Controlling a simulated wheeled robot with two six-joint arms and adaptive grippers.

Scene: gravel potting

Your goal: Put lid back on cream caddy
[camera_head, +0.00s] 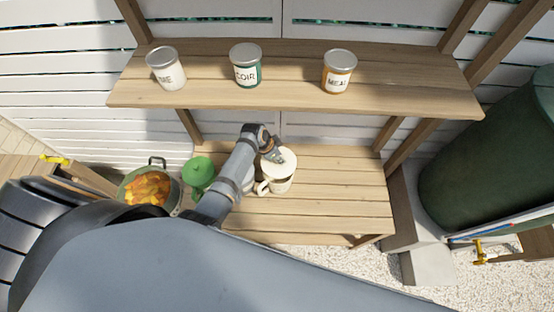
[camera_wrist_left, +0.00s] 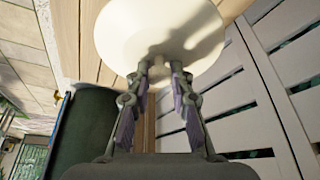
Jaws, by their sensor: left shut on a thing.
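The cream caddy (camera_head: 275,184) stands on the lower wooden bench, with a handle on its left side. The round cream lid (camera_head: 284,164) is at the caddy's top; I cannot tell whether it rests fully on the rim or is slightly above it. My left gripper (camera_head: 274,156) is over the lid. In the left wrist view the lid (camera_wrist_left: 150,28) fills the upper middle, and the left gripper (camera_wrist_left: 159,75) is shut on its small knob. The caddy itself is hidden behind the lid there. My right gripper is not in view.
A green pot (camera_head: 201,172) and a pan of orange pieces (camera_head: 148,188) stand left of the caddy. A pale object behind my forearm is partly hidden. Three labelled tins stand on the upper shelf (camera_head: 200,92). The bench (camera_head: 335,185) is clear to the right.

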